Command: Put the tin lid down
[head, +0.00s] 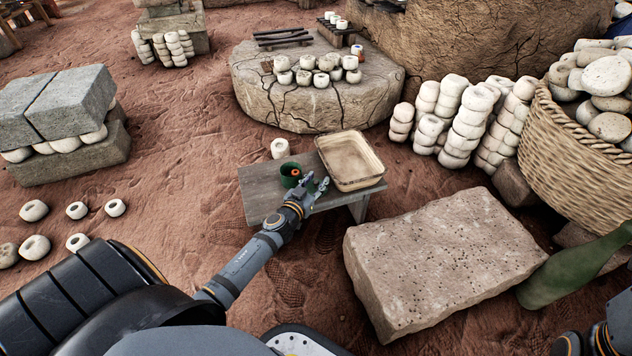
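A green tin (290,181) stands upright on a low grey wooden bench (257,200). Its top is uncovered, and something small and orange shows in its dark mouth. My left gripper (317,180) is over the bench, just right of the tin and left of a shallow tray. Its fingers look spread apart, and I see nothing between them. I cannot make out a tin lid anywhere; it may be hidden by the gripper or too small to tell. Part of my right arm shows in the bottom right corner; its gripper is not in view.
The shallow cream tray (350,160) takes up the bench's right end. A white clay piece (280,148) is behind the bench. A large stone block (445,255) stands to the right, with a woven basket (580,150) of stones beyond. Bare bench shows left of the tin.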

